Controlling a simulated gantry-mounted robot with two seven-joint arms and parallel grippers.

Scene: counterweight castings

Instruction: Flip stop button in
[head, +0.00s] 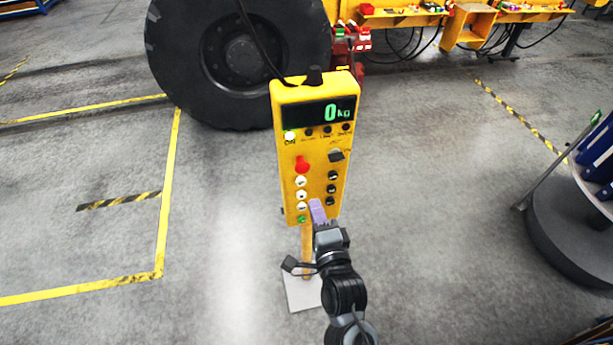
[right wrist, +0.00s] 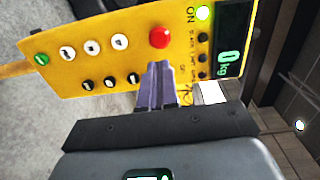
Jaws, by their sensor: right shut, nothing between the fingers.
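The yellow control box (head: 317,170) stands on a post, its display reading 0 kg in green. The red stop button (head: 302,164) sits on its left side, below the lit ON lamp (head: 290,136). The red button also shows in the right wrist view (right wrist: 159,37). My right gripper (head: 317,207) is shut and empty, its purple fingers in front of the lower part of the box in the head view. In the right wrist view the fingertips (right wrist: 157,68) lie just below the red button in the picture; contact with the panel cannot be told. My left gripper is not in view.
White buttons (head: 301,194), black buttons (head: 332,189), a green button (head: 302,219) and a dark rotary switch (head: 336,155) share the panel. A large tyre (head: 240,60) stands behind the box. A round grey base (head: 575,235) is at right. The floor at left is clear.

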